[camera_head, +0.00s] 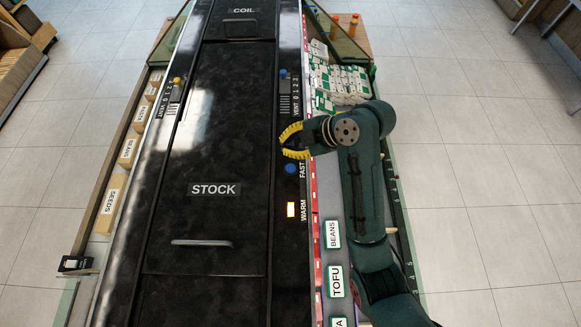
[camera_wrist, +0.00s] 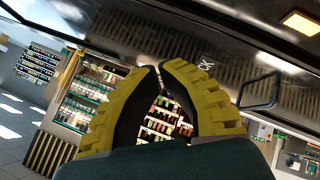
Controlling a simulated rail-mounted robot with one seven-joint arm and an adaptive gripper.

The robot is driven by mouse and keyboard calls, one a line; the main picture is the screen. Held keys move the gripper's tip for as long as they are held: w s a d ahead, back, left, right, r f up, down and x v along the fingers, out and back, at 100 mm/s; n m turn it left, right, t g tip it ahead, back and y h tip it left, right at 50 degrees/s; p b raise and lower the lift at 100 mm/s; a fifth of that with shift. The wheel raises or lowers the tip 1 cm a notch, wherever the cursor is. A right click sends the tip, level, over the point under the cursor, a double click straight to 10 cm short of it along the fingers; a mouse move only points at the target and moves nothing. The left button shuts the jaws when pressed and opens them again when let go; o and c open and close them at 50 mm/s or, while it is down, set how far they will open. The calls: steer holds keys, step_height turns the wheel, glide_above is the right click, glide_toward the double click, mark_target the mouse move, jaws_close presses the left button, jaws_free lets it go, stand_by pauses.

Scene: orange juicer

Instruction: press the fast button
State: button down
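A small round blue button (camera_head: 291,168) sits on the black counter's right-hand strip, beside the white FAST label (camera_head: 302,170). My gripper (camera_head: 281,145) has yellow ribbed fingers and is just beyond the button in the head view, a little up and left of it. Its fingertips (camera_wrist: 160,67) come almost together in the wrist view, with nothing held between them. The gripper looks shut. I cannot tell its height above the counter. I do not make out the blue button in the wrist view.
Another blue knob (camera_head: 283,73) is farther up, beside VENT. Trays of white and green packs (camera_head: 335,85) stand on the right.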

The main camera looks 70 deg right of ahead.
step_height(320, 180, down, 8)
steer(key=b, duration=0.5)
steer(key=shift+r, duration=0.2)
stand_by(0.9)
steer(key=shift+f, duration=0.35)
steer(key=shift+f+b, duration=0.5)
steer(key=shift+b, duration=0.05)
stand_by(0.4)
steer(key=shift+r, duration=0.1)
steer(key=shift+r+p, duration=0.7)
steer(key=shift+r, duration=0.1)
step_height(320, 180, up, 5)
steer(key=p, duration=0.4)
steer(key=shift+r, duration=0.1)
